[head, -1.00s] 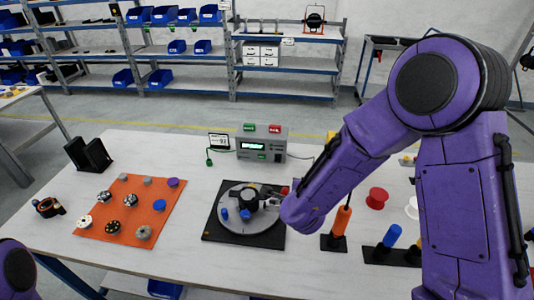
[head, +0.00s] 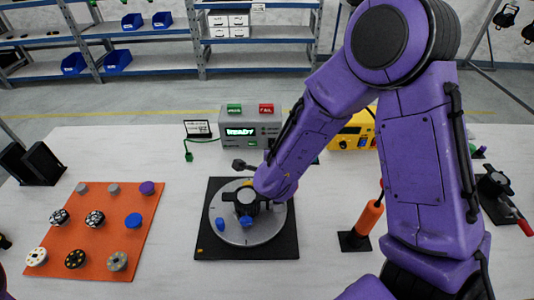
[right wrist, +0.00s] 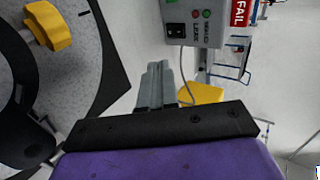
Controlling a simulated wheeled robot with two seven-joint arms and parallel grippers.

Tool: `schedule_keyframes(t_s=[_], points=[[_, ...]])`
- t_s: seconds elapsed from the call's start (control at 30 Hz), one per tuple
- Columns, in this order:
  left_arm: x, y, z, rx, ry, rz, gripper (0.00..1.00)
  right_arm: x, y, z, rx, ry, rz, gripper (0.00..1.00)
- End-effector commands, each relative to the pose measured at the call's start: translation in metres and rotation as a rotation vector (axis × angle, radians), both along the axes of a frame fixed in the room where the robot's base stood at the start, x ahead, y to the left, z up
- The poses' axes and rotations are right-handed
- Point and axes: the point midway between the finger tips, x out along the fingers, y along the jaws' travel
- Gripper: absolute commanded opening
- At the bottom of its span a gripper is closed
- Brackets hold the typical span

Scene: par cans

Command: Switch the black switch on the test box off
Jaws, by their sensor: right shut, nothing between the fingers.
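The test box (head: 235,118) is a grey box at the back of the table, with a lit display and green and red labels on top. Its black switch (right wrist: 175,30) shows in the right wrist view on the grey box face (right wrist: 186,10), beside small red and green lights. Whether the switch is on or off is too small to tell. My right gripper (right wrist: 158,68) is shut and empty, apart from the box with its tips below the switch in that view. In the head view my right forearm hides the gripper and part of the box. My left gripper is out of view.
A round grey fixture on a black plate (head: 205,245) stands in front of the box. An orange mat (head: 105,215) with several pucks lies left. A yellow device (head: 350,138) and an orange-handled tool (head: 368,218) stand right.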

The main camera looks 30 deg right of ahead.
Motion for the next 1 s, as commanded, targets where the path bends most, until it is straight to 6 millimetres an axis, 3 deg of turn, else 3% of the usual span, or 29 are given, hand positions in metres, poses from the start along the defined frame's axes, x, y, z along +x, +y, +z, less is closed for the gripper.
schedule_keyframes(t_s=[0.03,0.27,0.67,0.83,1.0], points=[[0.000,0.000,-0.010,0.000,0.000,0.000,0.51,0.000,0.000,-0.010,0.000,0.000,0.000,0.00],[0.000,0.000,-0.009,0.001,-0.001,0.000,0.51,0.010,-0.006,-0.019,0.001,0.002,-0.001,0.00],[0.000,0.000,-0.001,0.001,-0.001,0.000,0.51,0.069,-0.042,-0.068,-0.001,0.002,0.000,0.00],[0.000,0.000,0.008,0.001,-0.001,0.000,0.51,0.093,-0.056,-0.070,-0.001,-0.001,0.001,0.00],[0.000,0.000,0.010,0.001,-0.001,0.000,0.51,0.103,-0.062,-0.073,0.000,0.000,0.001,0.00]])
